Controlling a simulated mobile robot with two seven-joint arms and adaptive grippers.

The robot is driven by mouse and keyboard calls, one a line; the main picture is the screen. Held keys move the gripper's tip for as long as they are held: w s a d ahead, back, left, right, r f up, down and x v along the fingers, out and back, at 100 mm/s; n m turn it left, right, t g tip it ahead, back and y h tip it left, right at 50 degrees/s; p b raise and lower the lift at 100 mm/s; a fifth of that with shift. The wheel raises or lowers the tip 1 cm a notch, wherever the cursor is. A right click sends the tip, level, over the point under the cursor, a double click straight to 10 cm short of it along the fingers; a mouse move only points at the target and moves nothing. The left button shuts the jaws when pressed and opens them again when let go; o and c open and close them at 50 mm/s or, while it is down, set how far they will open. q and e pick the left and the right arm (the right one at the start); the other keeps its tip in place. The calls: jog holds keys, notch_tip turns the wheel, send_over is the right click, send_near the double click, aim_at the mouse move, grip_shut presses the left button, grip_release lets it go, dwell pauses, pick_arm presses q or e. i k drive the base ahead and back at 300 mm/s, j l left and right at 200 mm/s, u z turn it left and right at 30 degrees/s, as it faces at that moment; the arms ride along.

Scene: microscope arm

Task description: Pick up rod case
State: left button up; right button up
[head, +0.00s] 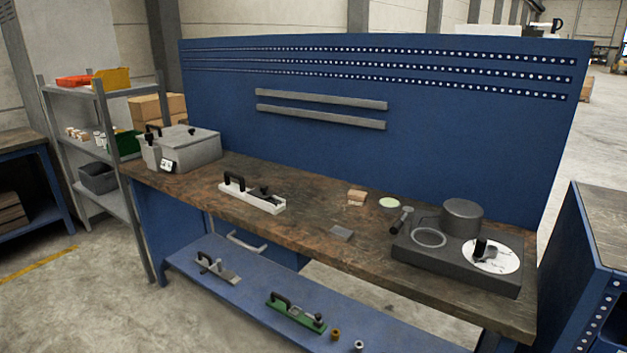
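No thing here is plainly marked as the rod case, and I cannot tell which one it is. A grey box (190,150) with a black handle sits at the left end of the wooden bench top. A white holder (262,204) with black handles lies near the bench's middle. On the blue lower shelf are a grey piece with a black handle (218,269) and a green holder with a black handle (296,313). Neither of my grippers is in view.
A blue panel (400,150) stands behind. Floor is free at front left.

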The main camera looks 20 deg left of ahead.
aim_at(273, 205)
jog(key=i+j+z, duration=0.1)
jog(key=j, duration=0.25)
jog(key=i+j+z, duration=0.1)
jog(key=i+j, duration=0.15)
jog(key=j, duration=0.15)
jog(key=i+j+z, duration=0.1)
jog(key=j, duration=0.25)
jog(key=i+j+z, duration=0.1)
jog(key=j, duration=0.3)
jog(key=i+j+z, duration=0.1)
jog(key=i+j, duration=0.15)
jog(key=j, duration=0.15)
jog(key=i+j+z, duration=0.1)
jog(key=j, duration=0.35)
jog(key=i+j, duration=0.1)
jog(key=j, duration=0.3)
jog(key=i+j, duration=0.1)
jog(key=j, duration=0.25)
jog(key=i+j, duration=0.1)
jog(key=j, duration=0.3)
jog(key=i+j, duration=0.1)
jog(key=j, duration=0.3)
jog(key=i+j, duration=0.1)
jog(key=j, duration=0.3)
